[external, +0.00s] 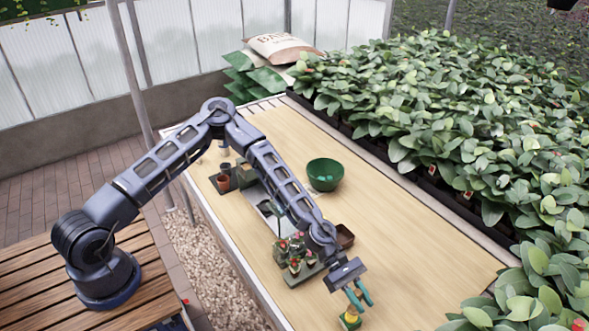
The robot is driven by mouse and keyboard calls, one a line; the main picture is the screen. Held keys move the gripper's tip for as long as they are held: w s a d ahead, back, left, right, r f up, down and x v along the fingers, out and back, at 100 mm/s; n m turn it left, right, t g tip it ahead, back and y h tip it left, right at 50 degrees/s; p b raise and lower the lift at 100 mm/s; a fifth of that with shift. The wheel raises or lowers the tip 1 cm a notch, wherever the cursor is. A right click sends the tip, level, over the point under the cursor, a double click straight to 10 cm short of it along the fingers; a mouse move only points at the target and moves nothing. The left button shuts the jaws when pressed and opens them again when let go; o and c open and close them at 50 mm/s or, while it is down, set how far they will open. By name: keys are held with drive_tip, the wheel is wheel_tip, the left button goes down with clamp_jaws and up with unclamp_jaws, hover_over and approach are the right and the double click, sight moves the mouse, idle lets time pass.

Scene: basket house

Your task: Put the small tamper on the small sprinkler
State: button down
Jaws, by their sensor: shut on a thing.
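My gripper (360,300) is at the front end of the wooden table, pointing down, with two teal fingers. It is shut on a small yellow and green thing (349,320) at its fingertips. The thing is tiny here and partly covered by the fingers. I cannot tell whether it is the small tamper, the small sprinkler or both together, nor whether it touches the table.
A tray with potted red flowers (296,262) stands left of my gripper, and a brown box (344,237) behind it. A green bowl (325,174) is farther back. Small pots (223,183) stand at the left edge. Leafy plants (450,120) line the right side. The table's right part is clear.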

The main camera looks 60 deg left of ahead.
sight(357, 313)
drive_tip(key=shift+f, duration=1.75)
drive_tip(key=shift+f, duration=0.1)
drive_tip(key=c, duration=1.3)
unclamp_jaws()
